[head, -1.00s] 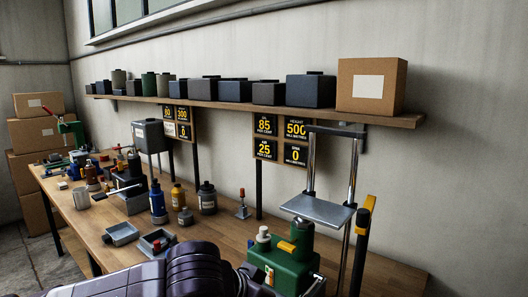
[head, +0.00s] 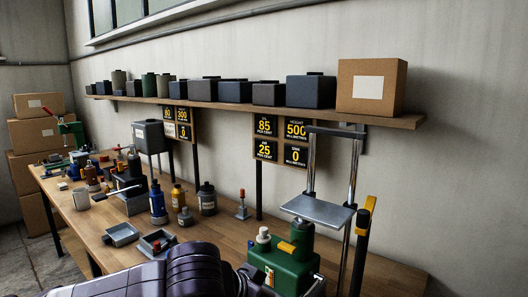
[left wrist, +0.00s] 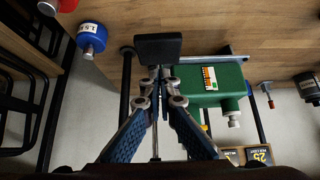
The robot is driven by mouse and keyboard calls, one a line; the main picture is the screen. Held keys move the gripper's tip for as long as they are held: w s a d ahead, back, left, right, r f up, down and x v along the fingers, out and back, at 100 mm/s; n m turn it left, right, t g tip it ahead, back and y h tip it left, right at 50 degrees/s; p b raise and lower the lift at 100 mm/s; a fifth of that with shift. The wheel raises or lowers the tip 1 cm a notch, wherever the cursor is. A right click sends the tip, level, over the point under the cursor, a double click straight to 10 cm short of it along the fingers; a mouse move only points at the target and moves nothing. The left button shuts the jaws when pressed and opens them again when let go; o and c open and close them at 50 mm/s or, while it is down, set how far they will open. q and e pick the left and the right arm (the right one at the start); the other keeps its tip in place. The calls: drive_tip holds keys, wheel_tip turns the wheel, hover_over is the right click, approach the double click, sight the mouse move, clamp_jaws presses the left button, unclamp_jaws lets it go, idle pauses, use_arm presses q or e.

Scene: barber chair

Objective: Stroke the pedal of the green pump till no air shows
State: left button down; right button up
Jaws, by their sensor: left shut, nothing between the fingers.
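The green pump (head: 285,262) stands at the bench's front right in the head view, with an orange-yellow part and a white cap on top. It also shows in the left wrist view (left wrist: 208,84). A black pad (left wrist: 158,47), apparently the pedal, lies just beyond my left gripper (left wrist: 158,78). The gripper is shut and empty; I cannot tell whether its tips touch the pad. In the head view my arm covers the pump's lower left, and the left fingers are hidden. My right gripper is out of view. A display board (head: 264,150) reads 25 per cent, its heading hardly legible.
A raised grey plate (head: 318,210) on chrome posts stands behind the pump. A black lever with a yellow top (head: 370,203) is at its right. Bottles, grey trays (head: 121,234) and tools crowd the bench's left. Boxes line the shelf (head: 240,107) above.

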use_arm(q)
drive_tip(key=shift+f, duration=0.1)
drive_tip(key=shift+f+b, duration=0.8)
drive_tip(key=shift+f, duration=0.7)
wheel_tip(320, 180, down, 5)
drive_tip(key=b, duration=0.2)
wheel_tip(320, 180, up, 6)
drive_tip(key=p, duration=0.6)
drive_tip(key=shift+r, duration=0.25)
drive_tip(key=shift+f, duration=0.15)
